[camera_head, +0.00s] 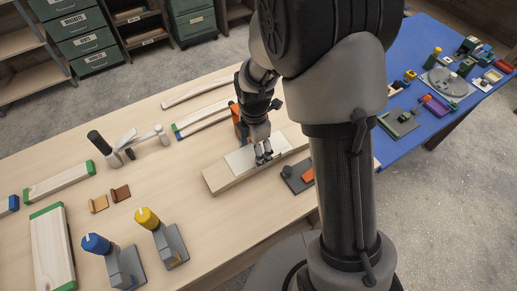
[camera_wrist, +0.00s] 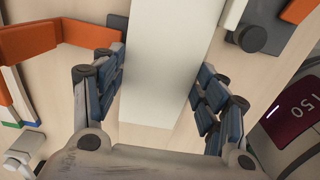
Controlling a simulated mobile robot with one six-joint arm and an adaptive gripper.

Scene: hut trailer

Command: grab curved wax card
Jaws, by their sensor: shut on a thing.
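My gripper (camera_head: 263,158) is low over the middle of the wooden table. In the wrist view, its blue-padded fingers (camera_wrist: 160,85) stand on either side of a pale, flat-sided slab (camera_wrist: 160,60) and are shut on it. In the head view, a whitish piece (camera_head: 240,162) lies beside the fingertips over a longer wooden block (camera_head: 220,184). Two small curved pieces, one tan (camera_head: 98,204) and one brown (camera_head: 120,193), stand apart on the table to the left. I cannot tell which thing is the curved wax card.
Blue-topped (camera_head: 97,243) and yellow-topped (camera_head: 148,218) tools stand at the front. Green-ended boards (camera_head: 60,183) lie at left. A dark grey piece with orange (camera_head: 297,177) is close right of the block. A blue table (camera_head: 412,122) with many small items is at right.

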